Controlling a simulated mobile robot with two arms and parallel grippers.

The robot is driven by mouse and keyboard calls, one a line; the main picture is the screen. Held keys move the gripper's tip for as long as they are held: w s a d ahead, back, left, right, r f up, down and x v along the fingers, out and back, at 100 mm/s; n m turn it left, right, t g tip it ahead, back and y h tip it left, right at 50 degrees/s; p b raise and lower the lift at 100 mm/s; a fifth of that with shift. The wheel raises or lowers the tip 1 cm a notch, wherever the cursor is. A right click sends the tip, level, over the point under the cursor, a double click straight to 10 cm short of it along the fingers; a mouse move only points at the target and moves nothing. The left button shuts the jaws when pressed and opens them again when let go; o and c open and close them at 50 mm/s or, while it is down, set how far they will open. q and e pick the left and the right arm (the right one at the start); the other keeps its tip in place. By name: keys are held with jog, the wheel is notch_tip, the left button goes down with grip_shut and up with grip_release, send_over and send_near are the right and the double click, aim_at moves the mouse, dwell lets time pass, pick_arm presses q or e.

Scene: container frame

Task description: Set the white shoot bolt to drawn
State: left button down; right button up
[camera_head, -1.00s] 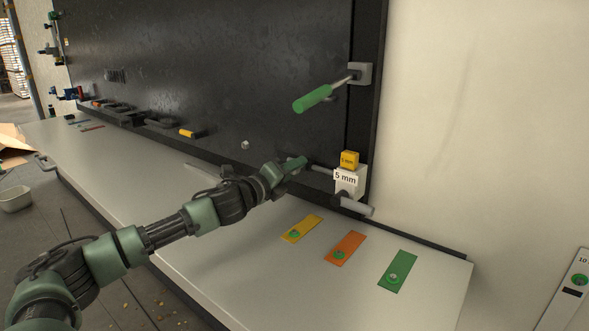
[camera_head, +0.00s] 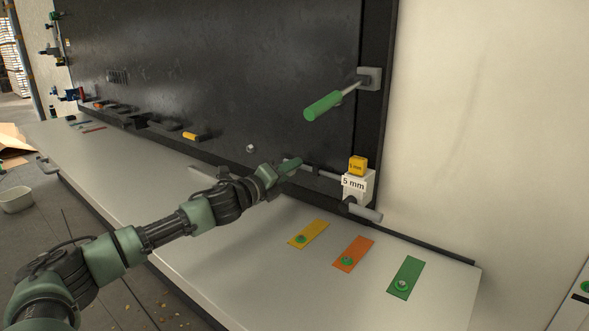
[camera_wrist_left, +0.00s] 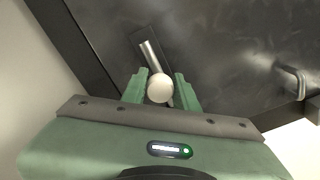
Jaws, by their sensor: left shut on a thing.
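My left gripper (camera_head: 292,164) is at the lower part of the dark panel, left of the white block marked "5 mm". In the left wrist view its two green fingers (camera_wrist_left: 160,92) are on either side of a round white knob (camera_wrist_left: 159,88), and the gripper is shut on it. A grey metal rod (camera_wrist_left: 152,58) of the bolt runs in a dark bracket beyond the knob. In the head view the rod (camera_head: 322,173) shows between my fingers and the block; the knob is hidden by the gripper there. My right gripper is not in view.
A green-handled lever (camera_head: 323,105) sticks out above right. The white "5 mm" block (camera_head: 355,188) carries a yellow cube (camera_head: 358,166). Yellow, orange (camera_head: 352,255) and green (camera_head: 405,278) plates lie on the pale bench (camera_head: 240,265). A metal handle (camera_wrist_left: 290,82) shows in the wrist view.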

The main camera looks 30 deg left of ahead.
pick_arm(q)
jog(key=shift+a+f, duration=0.1)
jog(key=shift+a, duration=0.35)
jog(key=shift+d, duration=0.15)
jog(key=c, duration=1.3)
grip_release()
jog(key=shift+d, duration=0.2)
jog(key=shift+o, duration=1.1)
jog(key=shift+a, duration=0.3)
jog(key=s+b, duration=0.6)
jog(key=s, duration=0.1)
jog(key=shift+s+a, duration=0.3)
jog(key=shift+s, duration=0.1)
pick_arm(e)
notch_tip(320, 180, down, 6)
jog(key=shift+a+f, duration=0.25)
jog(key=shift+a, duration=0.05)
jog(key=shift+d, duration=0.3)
